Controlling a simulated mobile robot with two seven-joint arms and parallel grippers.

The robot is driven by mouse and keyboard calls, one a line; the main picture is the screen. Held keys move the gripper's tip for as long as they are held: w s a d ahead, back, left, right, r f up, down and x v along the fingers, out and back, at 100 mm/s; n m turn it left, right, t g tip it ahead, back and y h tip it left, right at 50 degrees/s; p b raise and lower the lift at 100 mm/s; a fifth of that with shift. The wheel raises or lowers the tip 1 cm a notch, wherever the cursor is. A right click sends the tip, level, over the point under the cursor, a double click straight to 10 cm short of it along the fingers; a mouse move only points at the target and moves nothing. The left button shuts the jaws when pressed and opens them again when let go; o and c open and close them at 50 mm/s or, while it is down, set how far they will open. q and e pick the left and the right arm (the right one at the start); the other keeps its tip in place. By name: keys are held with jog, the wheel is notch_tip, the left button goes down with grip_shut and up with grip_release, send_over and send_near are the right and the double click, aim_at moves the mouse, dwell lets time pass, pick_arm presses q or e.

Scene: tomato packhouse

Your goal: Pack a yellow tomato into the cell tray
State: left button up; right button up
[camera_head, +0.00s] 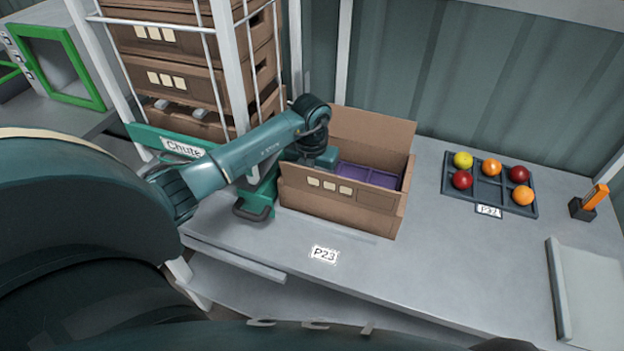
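A yellow tomato (463,160) sits in the back left cell of a dark grey cell tray (489,190) on the bench at the right. Two red tomatoes (462,181) and two orange tomatoes (491,167) sit in the same tray. A purple tray with cells (370,175) lies inside an open cardboard box (340,205); the box's front wall hides part of it. My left gripper (322,160) is at the left end of the box, far from the yellow tomato. Its fingers are hidden, so I cannot tell whether it holds anything. My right gripper is not in view.
Stacked brown crates (185,80) stand in a white rack at the back left, above a green "Chute" sign (184,148). A black and orange item (590,202) and a pale panel (590,290) are at the right. The bench between box and dark tray is clear.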

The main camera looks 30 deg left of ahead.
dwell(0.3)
pick_arm(q)
jog(key=o, duration=0.8)
jog(key=c, duration=0.3)
notch_tip(320, 180, up, 4)
jog(key=p, duration=0.3)
jog(key=shift+r, duration=0.2)
jog(key=shift+r+p, duration=0.55)
jog(key=shift+r, duration=0.3)
